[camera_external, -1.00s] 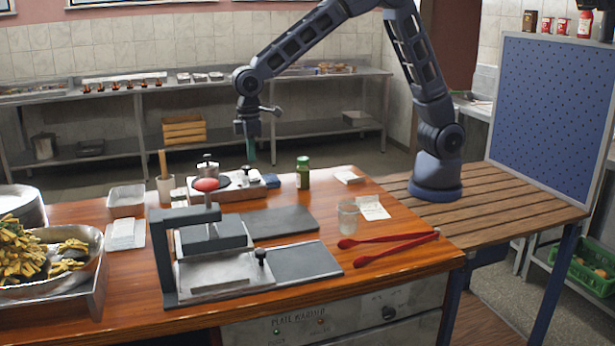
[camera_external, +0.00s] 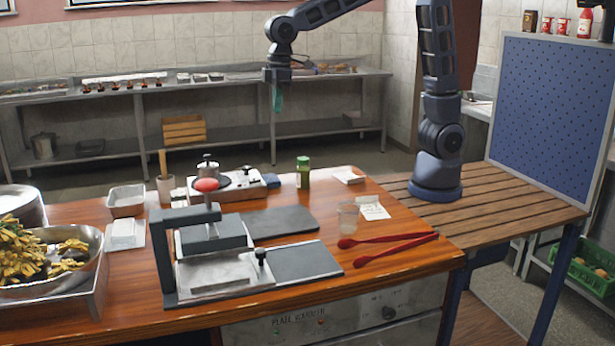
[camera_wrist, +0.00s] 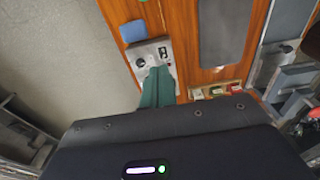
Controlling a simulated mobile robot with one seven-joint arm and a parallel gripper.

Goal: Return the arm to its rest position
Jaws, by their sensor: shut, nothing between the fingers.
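My gripper (camera_external: 277,98) hangs in the air above and behind the wooden counter (camera_external: 400,268) in the external view, pointing down. Its green fingers are together with nothing between them. In the wrist view the closed green fingers (camera_wrist: 158,87) overlap the scale-like device (camera_wrist: 148,53) on the counter below, without visible contact. My arm rises from its base on the slatted side table (camera_external: 510,215) and reaches left to the gripper.
A press with a red knob (camera_external: 206,184), red tongs (camera_external: 390,240), a glass (camera_external: 347,215) and a green-capped jar (camera_external: 303,172) stand on the counter. A pan of food (camera_external: 92,270) is at left. A blue pegboard (camera_external: 550,120) stands at right. Air around the gripper is clear.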

